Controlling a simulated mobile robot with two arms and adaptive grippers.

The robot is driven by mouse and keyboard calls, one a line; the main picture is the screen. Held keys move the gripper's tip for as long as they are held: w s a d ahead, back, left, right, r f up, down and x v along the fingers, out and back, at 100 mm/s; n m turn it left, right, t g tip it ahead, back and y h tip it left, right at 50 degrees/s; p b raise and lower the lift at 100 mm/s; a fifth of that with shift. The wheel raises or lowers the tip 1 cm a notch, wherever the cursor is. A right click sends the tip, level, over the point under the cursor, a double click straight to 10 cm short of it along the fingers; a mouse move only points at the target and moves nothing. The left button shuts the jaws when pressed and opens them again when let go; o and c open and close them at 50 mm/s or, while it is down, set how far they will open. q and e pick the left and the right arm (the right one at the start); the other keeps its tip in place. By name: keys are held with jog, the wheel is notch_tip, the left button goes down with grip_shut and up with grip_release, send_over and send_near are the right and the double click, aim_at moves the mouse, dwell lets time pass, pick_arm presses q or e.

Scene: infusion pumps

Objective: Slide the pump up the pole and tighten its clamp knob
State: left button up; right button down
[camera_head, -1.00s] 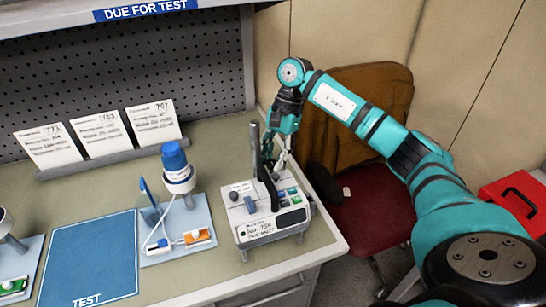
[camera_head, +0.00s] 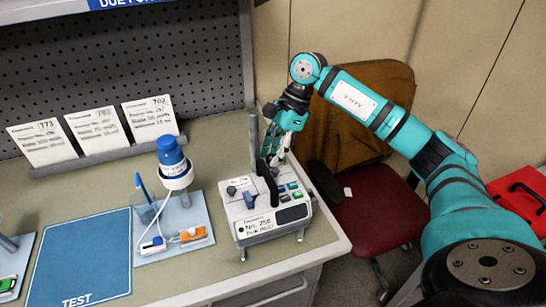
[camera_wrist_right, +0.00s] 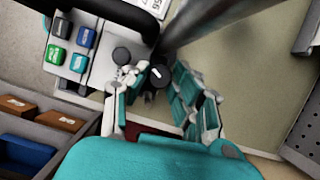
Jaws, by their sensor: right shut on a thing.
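The white pump (camera_head: 262,224) with dark and coloured buttons sits low at the pole, just above or on the bench; I cannot tell which. The grey upright pole (camera_head: 254,136) rises behind it, and also crosses the wrist view (camera_wrist_right: 205,24). A black handle (camera_head: 267,183) stands on the pump. My right gripper (camera_head: 276,160) is behind the pump, beside the pole. In the right wrist view my right gripper (camera_wrist_right: 152,88) has its fingers around a black clamp knob (camera_wrist_right: 157,73) with a white mark, shut on it. My left gripper is not in view.
Left of the pump, a pale tray (camera_head: 172,243) holds a blue-capped bottle (camera_head: 173,160) and an orange clip (camera_head: 193,234). A blue test mat (camera_head: 80,255) lies farther left. A red chair (camera_head: 370,213) stands right of the bench, with a red case (camera_head: 522,195) beyond.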

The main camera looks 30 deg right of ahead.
jog(key=shift+m+t+b, duration=0.5)
jog(key=shift+m+b, duration=0.1)
jog(key=shift+m, duration=0.6)
jog(key=c, duration=1.1)
grip_release()
jog(key=shift+v, duration=4.05)
jog(key=shift+a, duration=0.1)
jog(key=shift+c, duration=0.2)
